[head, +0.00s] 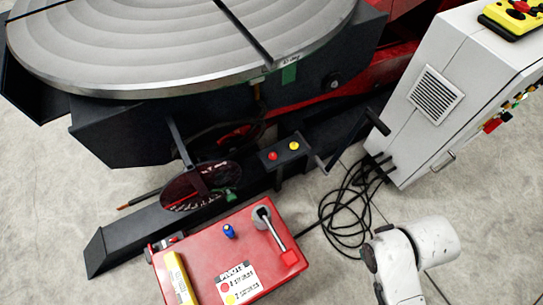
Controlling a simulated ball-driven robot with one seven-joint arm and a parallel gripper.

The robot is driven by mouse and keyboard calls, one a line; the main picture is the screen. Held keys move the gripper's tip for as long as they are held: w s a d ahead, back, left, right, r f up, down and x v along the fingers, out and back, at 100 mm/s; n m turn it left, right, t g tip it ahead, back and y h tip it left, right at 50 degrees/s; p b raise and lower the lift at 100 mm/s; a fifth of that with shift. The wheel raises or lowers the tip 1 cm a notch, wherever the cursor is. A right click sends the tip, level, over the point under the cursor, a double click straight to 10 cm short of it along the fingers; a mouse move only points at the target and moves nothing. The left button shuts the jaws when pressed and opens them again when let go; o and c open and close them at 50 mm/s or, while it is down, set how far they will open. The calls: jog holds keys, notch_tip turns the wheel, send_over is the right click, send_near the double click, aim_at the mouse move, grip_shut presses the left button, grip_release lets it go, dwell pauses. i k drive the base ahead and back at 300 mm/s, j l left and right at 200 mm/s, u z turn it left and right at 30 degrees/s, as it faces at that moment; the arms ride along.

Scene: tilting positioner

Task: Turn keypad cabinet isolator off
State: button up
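A white cabinet (455,60) stands at the right, with a louvred vent (436,95) on the side facing me. Coloured controls, some of them red (492,125), show edge-on along its right face. I cannot tell which of them is the isolator or how it is set. A yellow pendant (513,14) with red and dark controls lies on the cabinet top. No keypad can be made out. White links of my own arm show at the lower right, below the cabinet. My gripper is not in view.
A red box (215,225) with a grey lever (276,235) stands at the bottom centre. The positioner's round table (180,40) fills the upper left. A small box with red and yellow buttons (284,152) is on its base. Black cables (350,205) lie on the floor before the cabinet.

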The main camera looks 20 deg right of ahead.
aim_at(493, 124)
jog(key=z, duration=1.45)
jog(key=i+l+z, duration=0.2)
jog(key=i+z, duration=0.7)
jog(key=l, duration=0.05)
